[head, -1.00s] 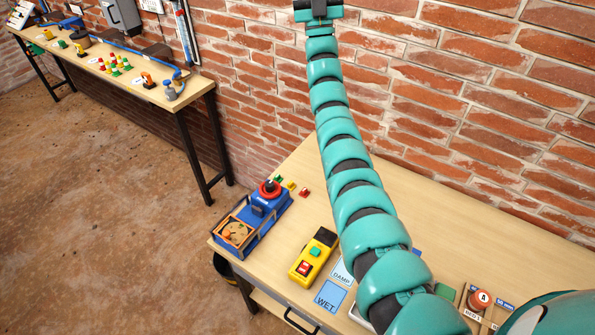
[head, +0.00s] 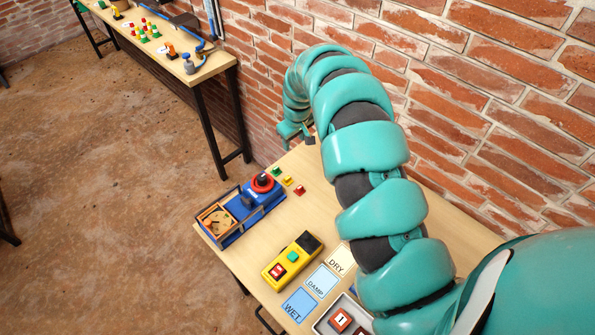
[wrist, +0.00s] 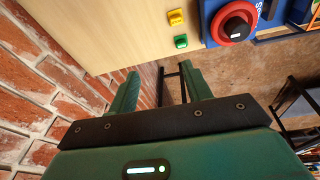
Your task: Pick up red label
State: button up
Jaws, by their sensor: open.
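The red label (head: 299,190) is a small red piece lying on the wooden table near the wall, at the right end of a short row. A yellow label (head: 287,181) and a green label (head: 276,171) lie beside it. In the wrist view, the yellow label (wrist: 176,17) and green label (wrist: 181,41) show near the table edge; the red one is out of view.
A blue device with a red ring (head: 262,183) stands left of the labels; it also shows in the wrist view (wrist: 234,23). A yellow control box (head: 291,261) and the DRY, DAMP and WET cards (head: 322,281) lie nearer. The brick wall (wrist: 40,85) is close to my gripper.

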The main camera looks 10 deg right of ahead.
jog(key=s+n+g, duration=0.1)
jog(key=s+g, duration=0.1)
jog(key=s, duration=0.4)
jog(key=b, duration=0.6)
send_near(300, 187)
jog(key=shift+a+f+p, duration=0.3)
jog(key=shift+a, duration=0.15)
jog(key=shift+f+p, duration=0.65)
jog(key=shift+f, duration=1)
jog(key=shift+w+d+f+p, duration=0.1)
jog(key=shift+d+f+p, duration=0.05)
jog(key=shift+f+p, duration=0.5)
jog(key=shift+w+d+f+p, duration=0.15)
jog(key=shift+f+p, duration=0.35)
jog(key=shift+f, duration=0.25)
jog(key=shift+f+p, duration=0.3)
jog(key=shift+f, duration=0.9)
jog(key=c, duration=1.1)
